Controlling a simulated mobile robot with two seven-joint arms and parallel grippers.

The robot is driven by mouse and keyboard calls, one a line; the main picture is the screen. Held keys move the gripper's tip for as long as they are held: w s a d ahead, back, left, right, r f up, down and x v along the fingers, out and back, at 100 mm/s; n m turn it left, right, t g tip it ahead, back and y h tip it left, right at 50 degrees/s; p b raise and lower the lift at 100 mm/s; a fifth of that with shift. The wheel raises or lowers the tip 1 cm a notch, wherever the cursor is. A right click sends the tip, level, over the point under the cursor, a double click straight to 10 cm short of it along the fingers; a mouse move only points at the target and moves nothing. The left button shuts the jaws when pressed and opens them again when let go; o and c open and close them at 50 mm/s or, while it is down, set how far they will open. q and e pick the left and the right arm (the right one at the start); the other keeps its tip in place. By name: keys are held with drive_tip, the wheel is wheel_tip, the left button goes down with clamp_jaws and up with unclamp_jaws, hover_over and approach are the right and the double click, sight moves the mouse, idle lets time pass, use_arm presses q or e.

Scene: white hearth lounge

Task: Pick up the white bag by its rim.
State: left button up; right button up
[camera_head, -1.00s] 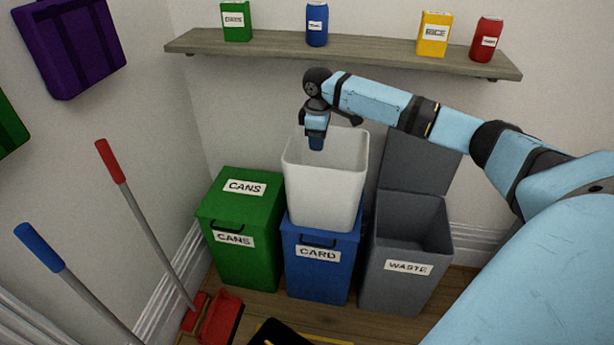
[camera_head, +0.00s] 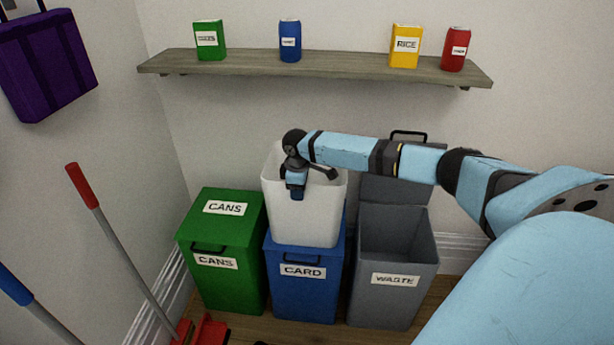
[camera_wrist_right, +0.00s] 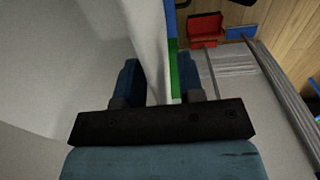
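The white bag (camera_head: 312,213) stands upright and open-topped on the blue CARD bin (camera_head: 303,303). My right gripper (camera_head: 296,194) points down at the bag's left front rim. In the right wrist view, the bag's pale wall (camera_wrist_right: 155,45) runs between the two separated fingers of my right gripper (camera_wrist_right: 160,92). The gripper looks open, with one finger on each side of the wall. The fingertips are partly hidden, and I cannot tell whether either touches the bag. My left gripper is not in view.
A green CANS bin (camera_head: 222,250) stands left of the blue bin, and a grey WASTE bin (camera_head: 388,300) with its lid up stands right. A shelf (camera_head: 330,66) with cartons and cans is above. A red-handled tool (camera_head: 122,245) leans at the left.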

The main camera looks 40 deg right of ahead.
drive_tip(key=shift+f, duration=0.1)
drive_tip(key=shift+c, duration=0.4)
clamp_jaws()
